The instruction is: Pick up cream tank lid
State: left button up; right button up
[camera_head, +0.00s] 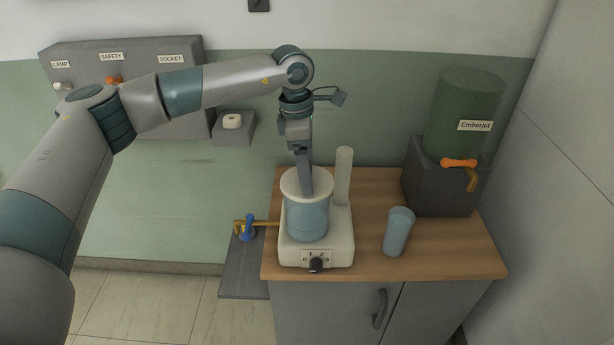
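The cream tank lid (291,184) sits as a round disc on top of the blue tank (307,220). The tank stands upright on a cream machine base (290,250) on the wooden counter. My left gripper (306,188) points down onto the lid from above, its fingertips at the lid's middle. The fingers hide the centre of the lid, so whether there is a knob and whether they grip it cannot be seen. The lid looks level on the tank. My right gripper is not in view.
A cream upright cylinder (343,176) stands just right of the tank. A blue cup (398,232) is on the counter (450,250) to the right. A green Emberjet drum (463,115) sits on a grey block at the back right. A tap with a blue handle (247,228) sticks out left.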

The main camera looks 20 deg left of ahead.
pick_arm(q)
jog(key=shift+f, duration=0.1)
dwell(0.3)
jog(key=c, duration=1.2)
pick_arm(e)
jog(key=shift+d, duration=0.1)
